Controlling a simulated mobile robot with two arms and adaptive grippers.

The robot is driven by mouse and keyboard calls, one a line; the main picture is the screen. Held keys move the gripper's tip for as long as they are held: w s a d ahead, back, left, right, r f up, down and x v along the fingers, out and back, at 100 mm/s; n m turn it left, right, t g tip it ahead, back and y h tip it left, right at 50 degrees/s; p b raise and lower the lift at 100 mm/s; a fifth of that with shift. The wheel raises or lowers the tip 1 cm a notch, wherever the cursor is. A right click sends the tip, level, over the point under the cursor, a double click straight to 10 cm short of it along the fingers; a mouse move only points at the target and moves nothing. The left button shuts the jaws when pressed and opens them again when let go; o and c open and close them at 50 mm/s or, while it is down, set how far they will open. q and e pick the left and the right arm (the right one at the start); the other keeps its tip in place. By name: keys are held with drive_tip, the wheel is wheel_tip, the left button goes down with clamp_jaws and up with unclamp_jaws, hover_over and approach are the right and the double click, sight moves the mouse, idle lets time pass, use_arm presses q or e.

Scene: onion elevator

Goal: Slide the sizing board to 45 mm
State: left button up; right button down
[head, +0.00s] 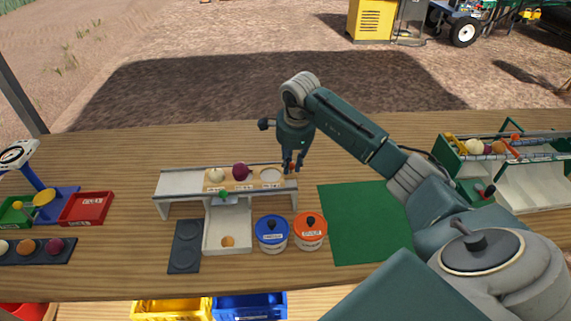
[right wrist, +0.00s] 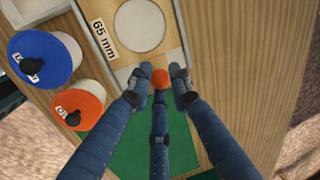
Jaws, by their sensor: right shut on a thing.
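The sizing board (head: 255,182) is a light wooden board with round holes, lying in a grey raised frame (head: 180,181). A white onion (head: 216,175) and a purple onion (head: 240,172) sit on it, and the right hole (head: 270,176) is empty. In the right wrist view the board (right wrist: 122,60) shows a large hole beside a "65 mm" label (right wrist: 104,37). My right gripper (head: 293,167) is at the board's right end, its fingers shut around the red-orange knob (right wrist: 160,77). My left gripper is not in view.
A blue-lidded jar (head: 272,233) and an orange-lidded jar (head: 311,230) stand close in front of the frame. A green mat (head: 365,225) lies to the right, clear in its visible part.

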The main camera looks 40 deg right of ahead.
drive_tip(key=shift+s+d, duration=0.35)
drive_tip(key=shift+d, duration=0.25)
drive_tip(key=shift+s+d, duration=0.35)
drive_tip(key=shift+d, duration=0.25)
drive_tip(key=c, duration=1.5)
unclamp_jaws()
drive_tip(key=shift+s, duration=0.1)
drive_tip(key=shift+r, duration=0.15)
wheel_tip(320, 180, up, 6)
drive_tip(key=p, duration=0.3)
drive_tip(key=shift+p, duration=0.3)
drive_tip(key=shift+a, duration=0.1)
